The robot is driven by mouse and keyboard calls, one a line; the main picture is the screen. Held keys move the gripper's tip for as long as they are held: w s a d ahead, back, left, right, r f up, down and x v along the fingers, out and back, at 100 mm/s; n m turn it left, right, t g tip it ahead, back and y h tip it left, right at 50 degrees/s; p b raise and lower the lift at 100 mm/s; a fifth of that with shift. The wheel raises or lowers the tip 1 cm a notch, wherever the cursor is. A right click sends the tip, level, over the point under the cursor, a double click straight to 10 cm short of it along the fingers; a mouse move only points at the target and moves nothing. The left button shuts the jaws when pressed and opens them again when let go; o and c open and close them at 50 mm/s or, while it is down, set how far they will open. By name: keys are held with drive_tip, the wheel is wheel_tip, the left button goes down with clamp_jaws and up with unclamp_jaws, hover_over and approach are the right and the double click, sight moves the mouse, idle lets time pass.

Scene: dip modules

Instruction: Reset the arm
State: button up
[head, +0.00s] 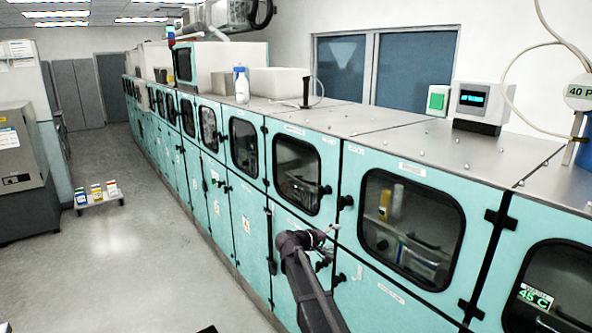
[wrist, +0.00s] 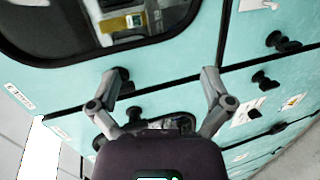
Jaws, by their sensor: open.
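My arm (head: 309,284) reaches up from the bottom of the head view toward the teal machine cabinets. My gripper (head: 328,240) is in front of the teal doors, below and between two windows. In the wrist view my gripper (wrist: 160,88) shows two grey fingers spread wide apart, with nothing between them. Teal door panel and black knobs show behind the fingers. I cannot tell how near the fingertips are to the door.
A long row of teal cabinets (head: 235,222) with dark windows and protruding black knobs runs along the right. A low rack with small boxes (head: 97,192) stands on the left floor. The grey floor (head: 130,270) left of the cabinets is mostly clear.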

drive_tip(key=s+d+f+m+g+y+b, duration=0.2)
drive_tip(key=s+d+f+g+y, duration=0.1)
drive_tip(key=s+f, duration=0.5)
drive_tip(key=s+d+f+m+g+y+b, duration=0.1)
drive_tip(key=s+d+f+g+y, duration=0.2)
drive_tip(key=s+f, duration=0.45)
drive_tip(key=s+a+f+m+y+b, duration=0.1)
drive_tip(key=s+f+y, duration=0.1)
drive_tip(key=s, duration=0.6)
drive_tip(key=s+a+f+m+g+y+b, duration=0.1)
drive_tip(key=s+f+y+b, duration=0.1)
drive_tip(key=s+y, duration=0.3)
drive_tip(key=shift+s+a+f+g, duration=0.25)
drive_tip(key=shift+s+f, duration=0.3)
drive_tip(key=shift+s, duration=1.65)
